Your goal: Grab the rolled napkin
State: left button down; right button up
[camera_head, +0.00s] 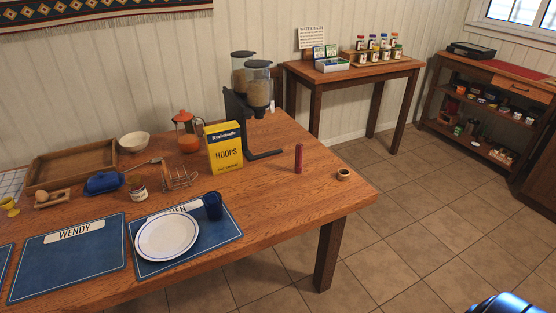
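A slim dark red roll (298,158), which looks like the rolled napkin, stands upright on the wooden table (290,200) near its right end. A small brown wooden ring (343,174) sits to its right, close to the table's edge, apart from it. Neither of my grippers shows in the head view. A dark, shiny blue-edged part is cut off at the bottom right corner; I cannot tell which part it is.
A yellow cereal box (224,148) and a black-based cereal dispenser (258,88) stand left of the roll. A white plate (167,236) and blue cup (212,206) are on a blue placemat (150,264). A wooden tray (73,165) lies far left. Table around the roll is clear.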

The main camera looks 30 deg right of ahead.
aim_at(298, 167)
jog(key=l+u, duration=0.35)
jog(key=i+l+u, duration=0.1)
jog(key=l+u, duration=0.15)
jog(key=u, duration=0.15)
jog(key=l+u, duration=0.35)
jog(key=k+j, duration=0.05)
